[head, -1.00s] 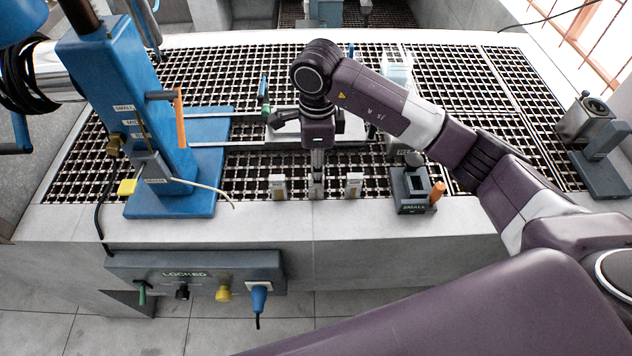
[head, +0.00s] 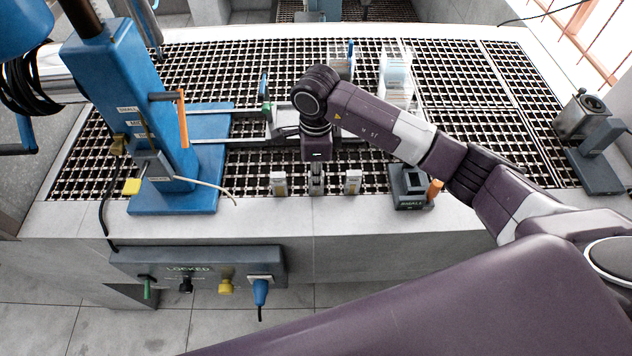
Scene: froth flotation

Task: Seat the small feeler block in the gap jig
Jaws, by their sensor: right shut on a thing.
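My right gripper (head: 317,176) points straight down at the front ledge. It is shut on the middle one of three small upright blocks, the grey feeler block (head: 317,188), which appears to stand on the ledge still. Its size label is hidden or too small to read. A pale block stands to its left (head: 279,184) and another to its right (head: 353,182), both apart from the gripper. The dark gap jig (head: 408,203), with a slot in its top, an orange knob and a label on its front, sits further right on the ledge. My left gripper is out of view.
A blue stand (head: 135,90) with an orange handle rises at left. A grey control box (head: 200,266) with coloured plugs reads LOCKED. Clear containers (head: 397,80) stand on the grating behind. A grey device (head: 590,140) stands far right. The ledge between right block and jig is clear.

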